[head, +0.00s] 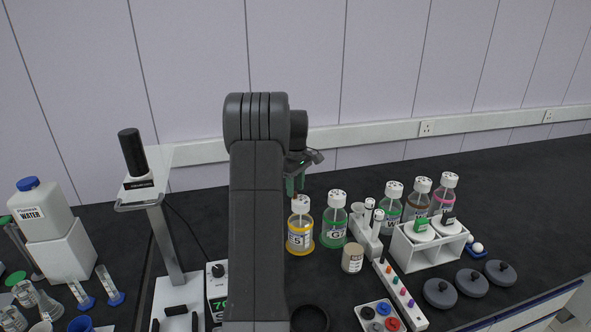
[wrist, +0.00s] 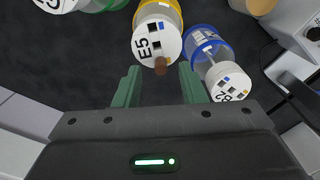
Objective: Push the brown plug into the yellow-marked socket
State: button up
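A bottle labelled E5 (head: 300,238) with a yellow ring stands on the dark bench. Its white cap (wrist: 146,42) shows in the wrist view with small dark square sockets; which one carries the yellow mark is too small to tell. The brown plug (wrist: 160,66) stands at the cap's near edge; how deep it sits is hidden. My gripper (wrist: 160,84) has its green fingers apart, one on each side of the plug, with visible gaps. In the head view my gripper (head: 295,186) is just above the E5 bottle, partly behind my arm.
A blue-ringed bottle (wrist: 212,55) stands close beside my right finger in the wrist view. A green bottle (head: 334,222) is right of E5 in the head view. A beige-labelled jar (head: 352,258) and a white rack (head: 428,250) stand further right.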

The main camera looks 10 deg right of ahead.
notch_tip(320, 180, up, 12)
jog(key=b, duration=0.1)
jog(key=shift+r, duration=0.15)
jog(key=shift+r+p, duration=0.95)
jog(key=shift+r, duration=2)
jog(key=shift+f, duration=0.1)
notch_tip(320, 180, down, 10)
jog(key=b, duration=0.2)
jog(key=shift+r, duration=0.2)
